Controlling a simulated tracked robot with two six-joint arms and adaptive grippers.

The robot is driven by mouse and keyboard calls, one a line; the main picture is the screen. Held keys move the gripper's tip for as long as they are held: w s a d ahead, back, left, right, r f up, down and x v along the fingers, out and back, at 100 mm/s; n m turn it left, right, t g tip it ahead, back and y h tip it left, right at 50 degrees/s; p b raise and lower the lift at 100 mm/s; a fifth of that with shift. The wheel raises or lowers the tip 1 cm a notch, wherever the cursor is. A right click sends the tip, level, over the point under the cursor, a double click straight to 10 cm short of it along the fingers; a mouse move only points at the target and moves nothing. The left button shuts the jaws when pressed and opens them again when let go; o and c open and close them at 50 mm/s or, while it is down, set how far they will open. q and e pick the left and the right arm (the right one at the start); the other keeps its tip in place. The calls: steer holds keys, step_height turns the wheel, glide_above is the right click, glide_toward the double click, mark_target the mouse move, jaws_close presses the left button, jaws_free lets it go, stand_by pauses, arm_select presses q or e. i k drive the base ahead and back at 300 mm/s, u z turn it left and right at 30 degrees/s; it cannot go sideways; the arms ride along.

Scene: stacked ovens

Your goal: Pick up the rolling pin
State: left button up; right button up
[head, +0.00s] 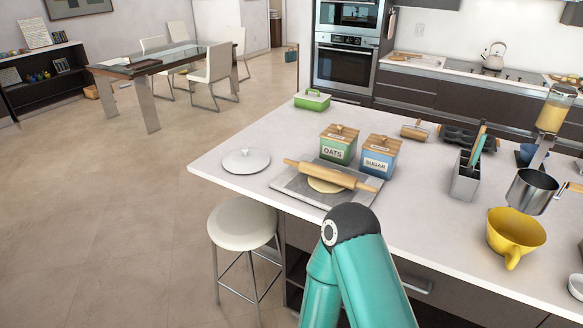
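A wooden rolling pin (334,174) lies across a grey board (290,182) near the front left part of the white island counter. It rests over a flat round of dough (322,186). The pin's left handle points to the back left and its right handle to the front right. A teal arm of mine with a dark rounded joint rises from the bottom edge, just in front of the counter and below the board. Neither gripper shows in the head view, so I cannot see whether they are open or shut.
An oats box (338,148) and a sugar box (378,158) stand close behind the pin. A white lid (245,161) lies left of the board. A utensil holder (467,178) and yellow bowl (513,235) stand right. A stool (242,225) stands at the counter's front left.

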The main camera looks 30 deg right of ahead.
mark_target(349, 181)
steer(key=z, duration=0.1)
steer(key=i, duration=0.9)
steer(key=z, duration=0.7)
